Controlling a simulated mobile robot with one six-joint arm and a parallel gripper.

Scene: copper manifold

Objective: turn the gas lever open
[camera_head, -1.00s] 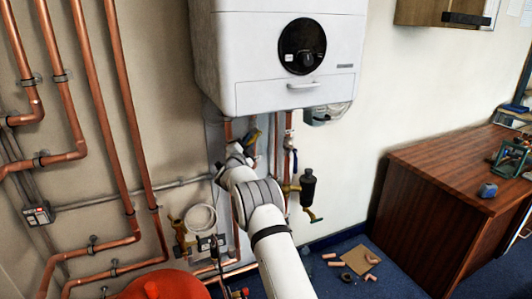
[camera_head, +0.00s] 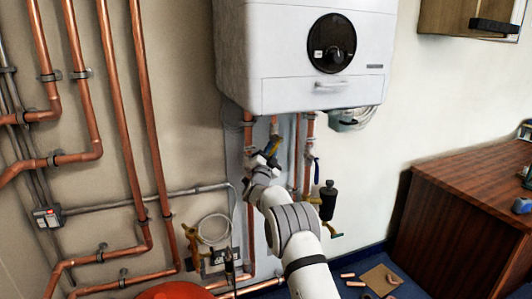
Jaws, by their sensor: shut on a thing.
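The gas lever (camera_head: 273,146) is a small yellow handle on the pipework under the white boiler (camera_head: 310,96). It shows only in part, with my gripper and wrist in front of it. My gripper (camera_head: 268,158) is dark and small in the picture, at the end of my white arm, which reaches up from the bottom. It is shut on the lever. The fingertips and the lever's exact angle are hard to make out.
Copper pipes (camera_head: 146,110) run down the left wall. A wooden desk (camera_head: 450,215) is at the right. Copper offcuts (camera_head: 357,284) lie on the blue floor.

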